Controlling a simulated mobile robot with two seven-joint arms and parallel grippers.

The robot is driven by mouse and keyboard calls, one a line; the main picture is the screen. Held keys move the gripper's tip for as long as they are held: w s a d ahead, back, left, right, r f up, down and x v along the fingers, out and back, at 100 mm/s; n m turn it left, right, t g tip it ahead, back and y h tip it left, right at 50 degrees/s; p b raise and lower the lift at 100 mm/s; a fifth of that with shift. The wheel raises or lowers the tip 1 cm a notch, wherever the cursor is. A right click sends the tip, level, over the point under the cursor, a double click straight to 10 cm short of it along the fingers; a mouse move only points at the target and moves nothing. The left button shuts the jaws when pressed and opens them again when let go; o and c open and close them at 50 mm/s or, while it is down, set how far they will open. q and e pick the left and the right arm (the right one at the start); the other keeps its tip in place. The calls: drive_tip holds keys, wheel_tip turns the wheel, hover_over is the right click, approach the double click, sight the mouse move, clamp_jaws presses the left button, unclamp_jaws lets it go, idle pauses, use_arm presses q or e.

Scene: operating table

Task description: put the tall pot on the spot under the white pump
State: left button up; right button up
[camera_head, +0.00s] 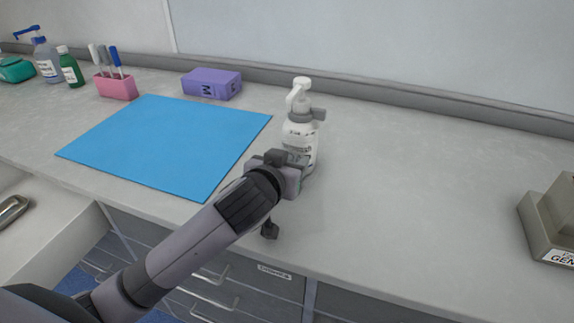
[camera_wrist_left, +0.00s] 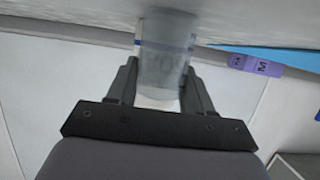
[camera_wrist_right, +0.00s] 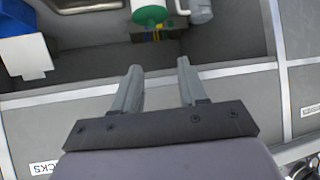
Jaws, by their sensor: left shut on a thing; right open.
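The white pump (camera_head: 299,95) tops a white labelled bottle (camera_head: 300,140) standing upright on the counter, right of the blue mat. My left gripper (camera_head: 288,172) is just in front of the bottle's lower part. In the left wrist view, my left gripper (camera_wrist_left: 162,80) is shut on a pale, greyish pot (camera_wrist_left: 166,55) with faint lettering. My gripper mostly hides the pot in the head view, so I cannot tell whether it touches the counter. The spot under the pump is not clearly visible. My right gripper (camera_wrist_right: 160,75) is open and empty; it is out of the head view.
The blue mat (camera_head: 160,140) and a purple box (camera_head: 211,84) are on the left. A pink pen holder (camera_head: 116,88) and several bottles stand farther left. A grey holder (camera_head: 550,222) is at the right edge. The counter between bottle and holder is clear.

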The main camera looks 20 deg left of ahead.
use_arm(q)
drive_tip(key=shift+s+d+r, duration=0.1)
drive_tip(key=o, duration=1.1)
drive_tip(key=shift+c, duration=0.2)
drive_tip(key=v, duration=1.2)
